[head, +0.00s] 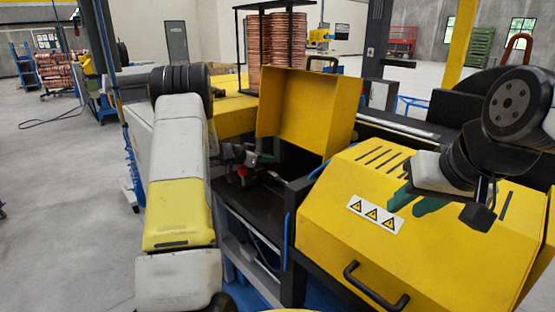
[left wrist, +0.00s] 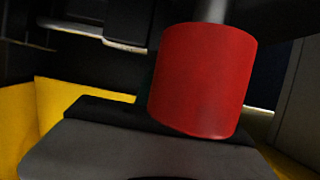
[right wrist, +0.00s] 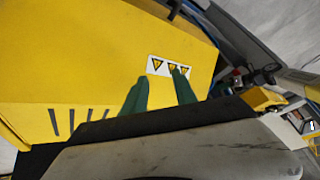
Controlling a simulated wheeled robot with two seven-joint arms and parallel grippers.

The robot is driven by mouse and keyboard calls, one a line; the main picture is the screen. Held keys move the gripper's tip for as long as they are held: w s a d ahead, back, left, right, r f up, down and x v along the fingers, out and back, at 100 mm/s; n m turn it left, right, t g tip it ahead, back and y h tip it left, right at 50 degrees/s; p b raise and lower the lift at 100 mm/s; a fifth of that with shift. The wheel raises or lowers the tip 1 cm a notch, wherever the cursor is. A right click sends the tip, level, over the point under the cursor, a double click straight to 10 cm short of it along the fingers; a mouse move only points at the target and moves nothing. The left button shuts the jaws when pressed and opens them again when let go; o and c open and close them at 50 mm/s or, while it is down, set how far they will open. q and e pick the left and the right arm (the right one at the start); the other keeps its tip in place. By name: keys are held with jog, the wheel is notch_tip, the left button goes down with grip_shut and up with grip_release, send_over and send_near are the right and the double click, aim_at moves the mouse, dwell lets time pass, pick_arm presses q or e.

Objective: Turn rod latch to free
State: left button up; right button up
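A red cylindrical grip (left wrist: 203,80) on a grey metal rod (left wrist: 213,11) fills the middle of the left wrist view, very close to the camera. It looks like the handle of the rod latch. A small red part (head: 241,172) also shows in the head view, beside my left gripper (head: 266,159), inside the opened yellow housing. The left fingers are mostly hidden, so I cannot tell whether they touch the red grip. My right gripper (head: 418,201) has its green fingers apart and empty, above the yellow cover; they also show in the right wrist view (right wrist: 160,91).
A yellow lid (head: 305,108) stands raised behind my left gripper. The closed yellow cover (head: 400,250) with warning signs (head: 375,214) and a black handle (head: 375,289) lies below my right gripper. Copper coils (head: 277,50) stand behind. Open floor lies at the left.

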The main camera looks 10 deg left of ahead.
pick_arm(q)
jog(key=o, duration=0.4)
jog(key=v, duration=0.7)
jog(key=shift+s+a, duration=0.3)
jog(key=shift+r, duration=0.1)
